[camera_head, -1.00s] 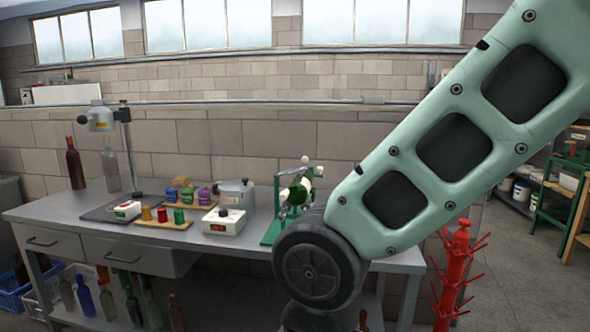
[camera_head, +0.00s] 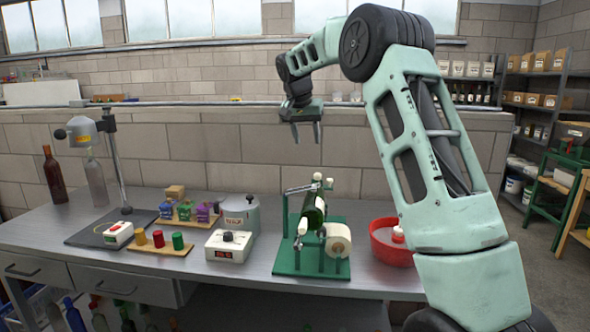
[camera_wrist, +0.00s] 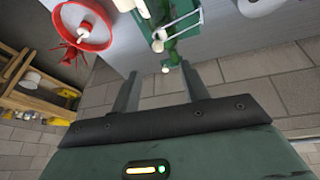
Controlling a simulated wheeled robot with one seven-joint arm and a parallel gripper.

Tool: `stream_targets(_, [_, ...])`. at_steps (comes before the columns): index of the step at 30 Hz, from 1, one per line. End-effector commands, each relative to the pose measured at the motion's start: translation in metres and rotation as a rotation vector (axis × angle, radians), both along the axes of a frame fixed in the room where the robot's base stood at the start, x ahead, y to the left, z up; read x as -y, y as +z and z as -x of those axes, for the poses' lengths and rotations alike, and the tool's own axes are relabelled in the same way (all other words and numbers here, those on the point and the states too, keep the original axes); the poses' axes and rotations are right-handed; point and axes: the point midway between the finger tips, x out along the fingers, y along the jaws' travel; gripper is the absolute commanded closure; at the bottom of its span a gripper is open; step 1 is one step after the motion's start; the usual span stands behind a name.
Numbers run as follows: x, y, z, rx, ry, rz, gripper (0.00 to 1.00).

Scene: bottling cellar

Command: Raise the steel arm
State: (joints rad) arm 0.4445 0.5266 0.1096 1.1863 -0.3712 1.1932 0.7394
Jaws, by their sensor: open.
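The steel arm (camera_head: 302,187) is a thin grey bar on top of a green bench device (camera_head: 290,262), above a green bottle (camera_head: 312,214) lying in it. A white roll (camera_head: 338,240) sits at the device's right side. In the wrist view the steel arm (camera_wrist: 182,27) and part of the green device show at the top, beyond the fingers. My gripper (camera_head: 306,132) is open and empty, pointing down, high above the device and apart from it. Its two fingers (camera_wrist: 161,88) show spread in the wrist view.
A red bowl (camera_head: 392,243) stands right of the device. The brick wall (camera_head: 230,150) rises behind the bench.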

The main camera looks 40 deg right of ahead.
Motion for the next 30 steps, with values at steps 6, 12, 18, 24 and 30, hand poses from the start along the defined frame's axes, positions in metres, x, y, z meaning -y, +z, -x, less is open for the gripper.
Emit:
stream_targets(6, [0.023, -0.003, 0.002, 0.006, -0.048, 0.013, 0.55])
stream_targets(12, [0.035, -0.035, -0.002, 0.002, -0.045, 0.011, 0.55])
stream_targets(18, [0.049, -0.074, -0.007, 0.002, -0.043, 0.01, 0.55])
stream_targets(24, [0.065, -0.111, -0.012, 0.004, -0.042, 0.01, 0.55])
stream_targets(30, [0.075, -0.14, -0.017, 0.004, -0.041, 0.011, 0.55])
